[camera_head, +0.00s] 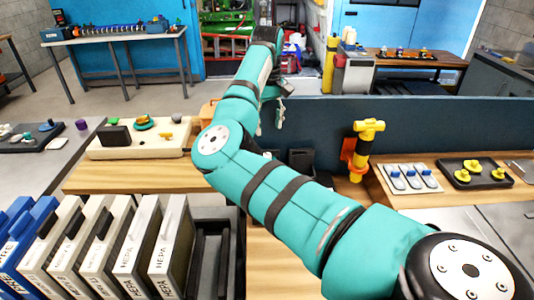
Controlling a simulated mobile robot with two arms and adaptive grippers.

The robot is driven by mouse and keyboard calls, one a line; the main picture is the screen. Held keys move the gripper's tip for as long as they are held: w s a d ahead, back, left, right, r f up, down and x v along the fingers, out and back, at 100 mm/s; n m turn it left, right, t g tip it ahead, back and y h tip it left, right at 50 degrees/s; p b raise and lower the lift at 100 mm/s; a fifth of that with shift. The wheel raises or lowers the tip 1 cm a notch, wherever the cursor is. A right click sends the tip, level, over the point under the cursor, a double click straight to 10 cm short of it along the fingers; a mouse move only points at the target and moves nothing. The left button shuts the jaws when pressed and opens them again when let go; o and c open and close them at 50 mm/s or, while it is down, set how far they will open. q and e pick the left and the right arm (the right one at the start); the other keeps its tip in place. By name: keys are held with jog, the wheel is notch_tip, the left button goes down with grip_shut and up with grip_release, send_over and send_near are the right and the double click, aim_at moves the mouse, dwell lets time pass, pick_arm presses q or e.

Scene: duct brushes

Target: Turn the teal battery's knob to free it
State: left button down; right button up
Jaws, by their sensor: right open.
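A cream board (95,153) on the wooden bench at left carries a teal round piece (146,121) with an orange part, a black block (114,135), a small yellow piece (165,135) and a grey knob (177,117). I cannot tell for sure which piece is the teal battery or its knob. My right arm crosses the middle, partly covering the board's right end. My right gripper (281,110) hangs beyond the forearm, right of the board and apart from it. It is small and partly hidden, open, with nothing seen in it. My left gripper is out of view.
Several HEPA filter boxes (138,250) stand in front at left. A dark blue partition (420,125) runs behind the bench. A yellow-handled tool (362,150), a white-and-blue set (408,178) and a black tray with yellow knobs (455,184) are at right.

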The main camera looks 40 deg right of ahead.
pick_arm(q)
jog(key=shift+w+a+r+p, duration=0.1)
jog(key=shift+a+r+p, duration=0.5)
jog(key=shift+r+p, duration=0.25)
pick_arm(e)
notch_tip(320, 180, down, 11)
jog(key=shift+r, duration=0.1)
grip_shut()
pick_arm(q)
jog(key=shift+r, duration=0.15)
